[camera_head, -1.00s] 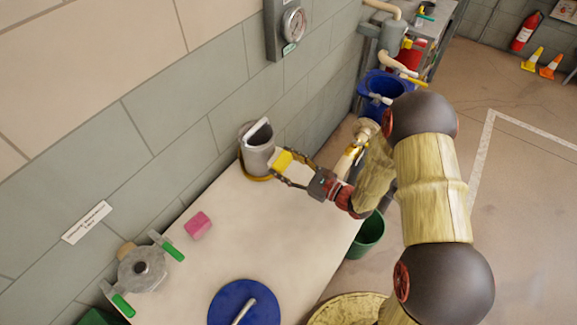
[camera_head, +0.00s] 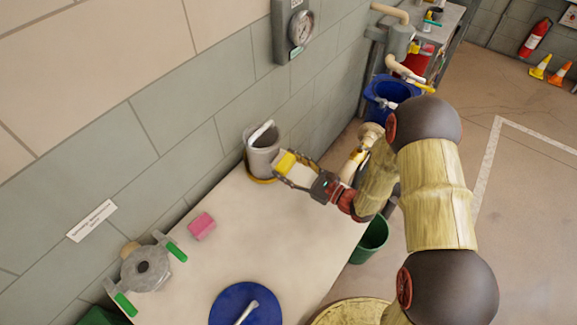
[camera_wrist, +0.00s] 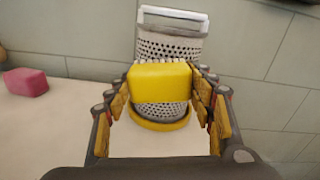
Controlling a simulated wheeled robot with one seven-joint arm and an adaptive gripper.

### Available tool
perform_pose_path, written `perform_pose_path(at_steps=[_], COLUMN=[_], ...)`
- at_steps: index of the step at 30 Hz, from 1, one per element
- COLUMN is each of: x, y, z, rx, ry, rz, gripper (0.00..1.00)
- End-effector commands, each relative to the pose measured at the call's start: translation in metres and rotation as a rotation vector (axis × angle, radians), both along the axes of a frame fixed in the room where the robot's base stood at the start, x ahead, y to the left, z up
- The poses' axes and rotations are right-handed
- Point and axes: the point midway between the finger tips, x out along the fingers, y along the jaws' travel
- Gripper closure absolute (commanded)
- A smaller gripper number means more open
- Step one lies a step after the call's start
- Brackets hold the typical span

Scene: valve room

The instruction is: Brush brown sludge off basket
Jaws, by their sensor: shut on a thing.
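The basket (camera_head: 262,160) is a grey perforated cylinder with a pale handle, standing upright in a yellow ring at the far end of the bench, by the wall. In the wrist view the basket (camera_wrist: 170,45) is straight ahead, its holes showing above and below the brush. My gripper (camera_head: 293,172) is shut on a yellow block-shaped brush (camera_wrist: 160,82), held in front of the basket's side. Whether the brush touches the basket I cannot tell. The brush hides the middle of the basket wall. I see no clear brown sludge on the parts that show.
A pink block (camera_head: 202,226) lies on the pale bench (camera_head: 215,270). A metal fitting with green handles (camera_head: 146,268) is at the left, and a blue round lid (camera_head: 235,300) is in front. A green bucket (camera_head: 370,240) stands on the floor right of the bench.

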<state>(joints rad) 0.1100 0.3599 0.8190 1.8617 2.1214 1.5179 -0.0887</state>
Motion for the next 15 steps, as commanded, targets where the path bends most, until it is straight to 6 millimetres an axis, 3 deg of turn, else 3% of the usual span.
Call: perform_pose_path(at_steps=[15], x=[0.0056], y=[0.0077], z=[-0.0001], rx=[0.0], ry=[0.0], rz=[0.001], gripper=[0.66])
